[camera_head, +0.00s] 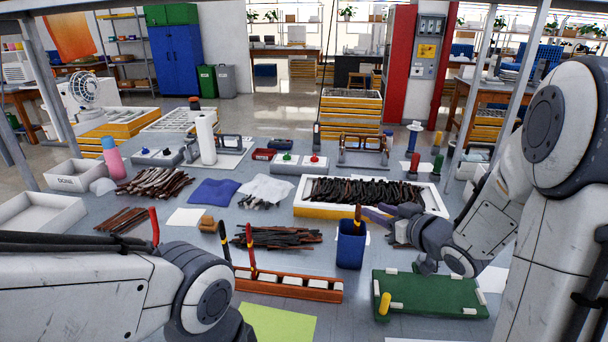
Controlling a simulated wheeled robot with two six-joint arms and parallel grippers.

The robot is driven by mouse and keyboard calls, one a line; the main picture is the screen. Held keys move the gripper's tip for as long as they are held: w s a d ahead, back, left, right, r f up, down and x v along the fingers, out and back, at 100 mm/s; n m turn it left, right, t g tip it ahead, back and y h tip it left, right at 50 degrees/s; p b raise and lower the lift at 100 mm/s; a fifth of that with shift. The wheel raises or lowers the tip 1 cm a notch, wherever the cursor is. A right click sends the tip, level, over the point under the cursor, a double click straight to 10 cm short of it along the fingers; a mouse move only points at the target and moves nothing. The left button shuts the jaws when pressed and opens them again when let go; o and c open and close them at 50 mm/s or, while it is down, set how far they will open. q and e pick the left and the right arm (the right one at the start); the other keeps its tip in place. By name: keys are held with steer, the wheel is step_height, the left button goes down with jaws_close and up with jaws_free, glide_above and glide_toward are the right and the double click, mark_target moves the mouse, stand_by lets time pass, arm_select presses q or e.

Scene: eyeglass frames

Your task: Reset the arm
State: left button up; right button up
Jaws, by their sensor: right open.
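My right arm comes in from the right. Its gripper (392,217) is beside the front right of the white tray of dark frames, behind the green board. It is open, and I see nothing held in it; the fingers are small and partly blend with the dark things behind. My left arm (200,290) comes in from the lower left and its wrist bends down at the bottom edge. The left gripper itself is out of the picture.
A blue cup (351,246) with a tool stands left of the right gripper. A green board (432,292) lies in front of it. A white tray (440,207) holds many dark frames. An orange rack (290,287) and frame piles (278,238) lie near the left wrist.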

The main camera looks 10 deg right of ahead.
steer(key=s+a+r+g+h+p, duration=0.1)
steer(key=s+a+g+h+p, duration=0.35)
steer(key=a, duration=0.65)
arm_select(q)
step_height(320, 180, up, 8)
steer(key=p, duration=0.3)
arm_select(e)
steer(key=s+a+n+g, duration=0.1)
steer(key=s+a+g, duration=0.2)
steer(key=s, duration=0.5)
steer(key=s+a+r+n+g+y, duration=0.1)
steer(key=s+a+g, duration=0.1)
steer(key=s, duration=0.7)
steer(key=s+a+r+n+g, duration=0.1)
steer(key=s+a+n+g, duration=0.1)
steer(key=s, duration=0.6)
steer(key=shift+s+a+g, duration=0.3)
steer(key=shift+a+g, duration=0.5)
steer(key=shift+g, duration=0.35)
arm_select(q)
steer(key=shift+a, duration=0.1)
arm_select(e)
steer(key=shift+y, duration=0.25)
